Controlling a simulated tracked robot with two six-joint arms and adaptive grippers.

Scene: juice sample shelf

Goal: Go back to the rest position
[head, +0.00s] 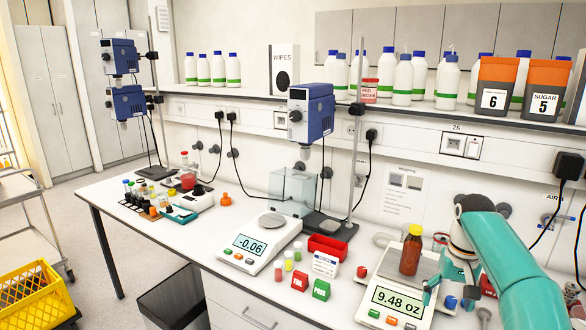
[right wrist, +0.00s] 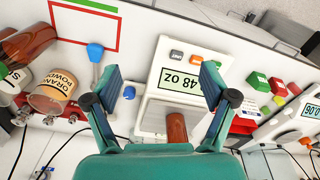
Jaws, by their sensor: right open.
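My right gripper (head: 451,290) is at the right of the bench, over the right side of the right scale (head: 392,298). In the right wrist view its two fingers (right wrist: 158,90) are spread wide with nothing between the tips. My left gripper is not in view.
A second scale (head: 262,243) reads -0.06. Red (head: 299,280) and green (head: 321,289) blocks, small vials and a red tray (head: 327,247) lie between the scales. The shelf above (head: 420,118) holds white bottles and orange-lidded containers. A jar labelled orange powder (right wrist: 52,96) stands near the gripper.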

